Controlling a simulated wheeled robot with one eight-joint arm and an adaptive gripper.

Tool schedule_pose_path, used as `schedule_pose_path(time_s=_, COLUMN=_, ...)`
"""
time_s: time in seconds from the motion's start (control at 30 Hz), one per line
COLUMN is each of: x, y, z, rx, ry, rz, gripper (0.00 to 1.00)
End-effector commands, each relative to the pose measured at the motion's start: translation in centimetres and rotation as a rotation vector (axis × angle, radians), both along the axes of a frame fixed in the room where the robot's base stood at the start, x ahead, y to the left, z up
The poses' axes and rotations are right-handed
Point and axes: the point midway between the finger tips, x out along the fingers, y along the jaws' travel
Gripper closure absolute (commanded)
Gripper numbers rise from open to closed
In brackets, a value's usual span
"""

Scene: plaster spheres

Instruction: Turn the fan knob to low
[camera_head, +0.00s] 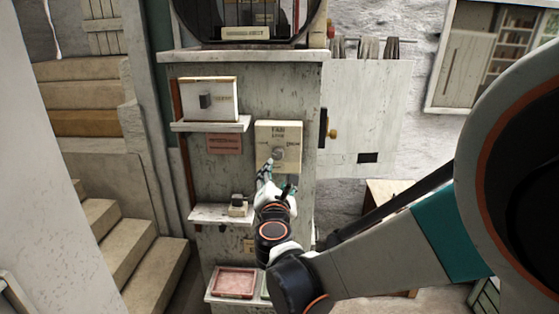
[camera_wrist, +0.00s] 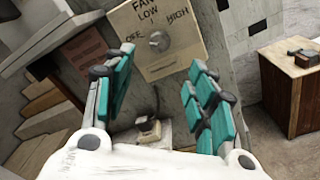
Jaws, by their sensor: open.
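The fan control plate (camera_head: 290,135) is a cream panel on the front of the grey cabinet. Its grey round knob (camera_head: 278,153) sits in the middle of the plate. In the wrist view the plate (camera_wrist: 190,58) reads FAN, with OFF at left, LOW at top and HIGH at right. The knob (camera_wrist: 159,41) shows there beyond my fingers; its exact pointing is hard to tell. My gripper (camera_wrist: 150,95) is open and empty, its teal-padded fingers apart and short of the knob. In the head view my gripper (camera_head: 267,180) is just below the knob, in front of the plate's lower edge.
A white switch panel (camera_head: 208,99) stands on a shelf at upper left. A small device (camera_head: 238,205) sits on the shelf below. A pink tray (camera_head: 234,282) lies lower down. An open white door (camera_head: 365,115) is at right; stairs (camera_head: 120,235) are at left.

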Motion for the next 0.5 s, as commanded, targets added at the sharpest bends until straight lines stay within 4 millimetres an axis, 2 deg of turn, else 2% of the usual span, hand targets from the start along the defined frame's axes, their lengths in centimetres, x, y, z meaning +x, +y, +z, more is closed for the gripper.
schedule_pose_path(time_s=0.5, x=9.5, y=0.0, z=0.1, rx=0.0, ry=0.0, rz=-0.005, gripper=0.49)
